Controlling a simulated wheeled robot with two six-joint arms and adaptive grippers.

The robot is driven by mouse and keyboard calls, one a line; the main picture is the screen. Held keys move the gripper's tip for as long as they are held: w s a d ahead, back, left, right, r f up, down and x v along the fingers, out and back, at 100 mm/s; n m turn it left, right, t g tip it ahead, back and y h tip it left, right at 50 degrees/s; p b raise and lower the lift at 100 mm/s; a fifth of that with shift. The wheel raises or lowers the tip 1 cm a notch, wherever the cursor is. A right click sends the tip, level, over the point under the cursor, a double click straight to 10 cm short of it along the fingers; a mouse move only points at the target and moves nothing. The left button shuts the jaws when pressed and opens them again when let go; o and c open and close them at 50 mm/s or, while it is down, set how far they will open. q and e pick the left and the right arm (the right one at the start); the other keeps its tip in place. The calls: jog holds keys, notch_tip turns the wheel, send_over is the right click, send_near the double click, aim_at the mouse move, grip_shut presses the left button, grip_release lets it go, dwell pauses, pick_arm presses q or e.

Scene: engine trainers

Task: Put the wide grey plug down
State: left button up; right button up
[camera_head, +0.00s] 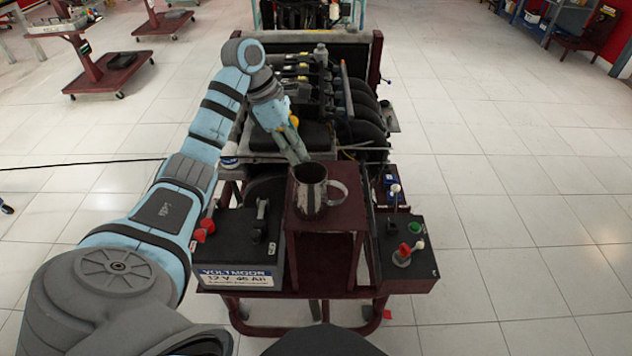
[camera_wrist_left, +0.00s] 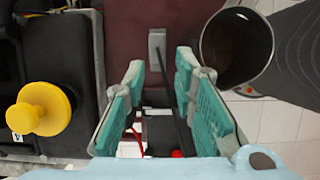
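In the left wrist view, a small grey block (camera_wrist_left: 157,46), which looks like the wide grey plug, shows at the edge of the maroon stand top (camera_wrist_left: 125,22). A thin dark strip runs down from beside it. My left gripper (camera_wrist_left: 161,66) is open, with its teal-padded fingers spread on both sides of the line to the block; I see no contact. In the head view, the left gripper (camera_head: 301,160) points down just behind the mug. I cannot make out the plug there; the mug and fingers may hide it. My right gripper is not in view.
A metal mug (camera_head: 311,190) stands on the maroon stand (camera_head: 326,225), close to the left fingers; it also shows in the wrist view (camera_wrist_left: 236,47). The engine (camera_head: 340,95) is behind. A battery (camera_head: 238,245) is left, a switch box (camera_head: 405,250) right. A yellow knob (camera_wrist_left: 38,110) is near.

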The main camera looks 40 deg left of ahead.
pick_arm(q)
jog(key=shift+s+d+f+b, duration=0.15)
jog(key=shift+f+b, duration=0.1)
jog(key=shift+f, duration=0.3)
jog(key=shift+d+f+b, duration=0.1)
jog(key=shift+f+b, duration=0.1)
jog(key=shift+f, duration=0.35)
jog(key=shift+d+f, duration=0.15)
jog(key=shift+f, duration=0.1)
jog(key=w+f, duration=0.1)
jog(key=w+d+f, duration=0.1)
jog(key=f, duration=0.2)
jog(key=shift+w+d+f+b, duration=0.1)
jog(key=shift+w+d+b, duration=0.1)
jog(key=shift+w+b, duration=0.2)
jog(key=shift+d+f, duration=0.1)
jog(key=shift+f, duration=0.25)
jog(key=shift+s+r, duration=0.15)
grip_shut()
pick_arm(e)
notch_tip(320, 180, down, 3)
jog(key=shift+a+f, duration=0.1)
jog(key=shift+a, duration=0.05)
